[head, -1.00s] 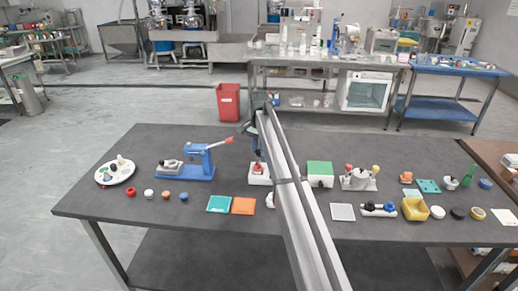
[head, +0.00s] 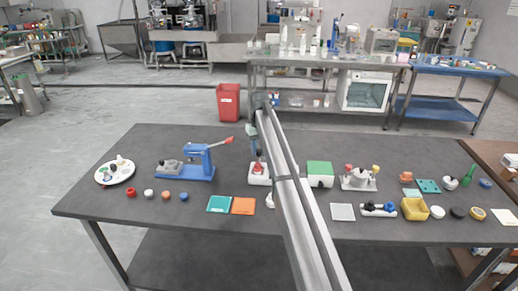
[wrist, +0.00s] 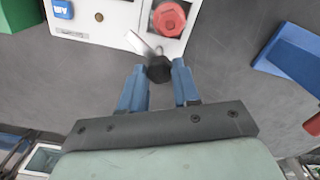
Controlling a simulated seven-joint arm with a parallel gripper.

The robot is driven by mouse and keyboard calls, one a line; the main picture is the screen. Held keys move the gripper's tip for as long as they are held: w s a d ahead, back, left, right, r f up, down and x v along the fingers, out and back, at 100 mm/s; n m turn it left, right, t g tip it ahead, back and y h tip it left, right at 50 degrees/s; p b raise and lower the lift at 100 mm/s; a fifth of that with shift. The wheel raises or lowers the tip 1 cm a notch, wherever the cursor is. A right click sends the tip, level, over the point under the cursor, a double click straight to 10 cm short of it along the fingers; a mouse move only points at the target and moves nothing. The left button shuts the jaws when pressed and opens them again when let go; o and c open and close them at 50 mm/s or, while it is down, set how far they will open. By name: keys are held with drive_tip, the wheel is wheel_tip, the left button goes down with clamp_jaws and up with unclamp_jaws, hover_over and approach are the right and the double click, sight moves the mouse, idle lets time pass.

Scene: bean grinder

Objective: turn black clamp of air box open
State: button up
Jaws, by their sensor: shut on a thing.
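The white air box (wrist: 90,22) is at the top of the wrist view, with a red knob (wrist: 169,19) and a blue label with white letters (wrist: 62,9). Its black clamp (wrist: 158,70) is a dark knob on the end of a pale metal lever (wrist: 143,45) that slants out past the box edge. My gripper (wrist: 158,66) has its two blue fingers on either side of the black clamp and is shut on it. In the head view the air box (head: 258,180) stands mid-table, and my arm partly covers it; the clamp cannot be made out there.
In the head view a blue lever press (head: 197,163) stands left of the air box, and a green-topped box (head: 320,170) stands right. Teal (head: 219,204) and orange (head: 243,206) squares lie in front.

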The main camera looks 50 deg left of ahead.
sight(259, 151)
drive_tip(key=n, duration=0.6)
drive_tip(key=shift+n, duration=0.3)
idle(0.4)
drive_tip(key=o, duration=1.1)
drive_tip(key=shift+c, duration=0.2)
wheel_tip(259, 151, up, 14)
drive_tip(key=shift+f, duration=0.1)
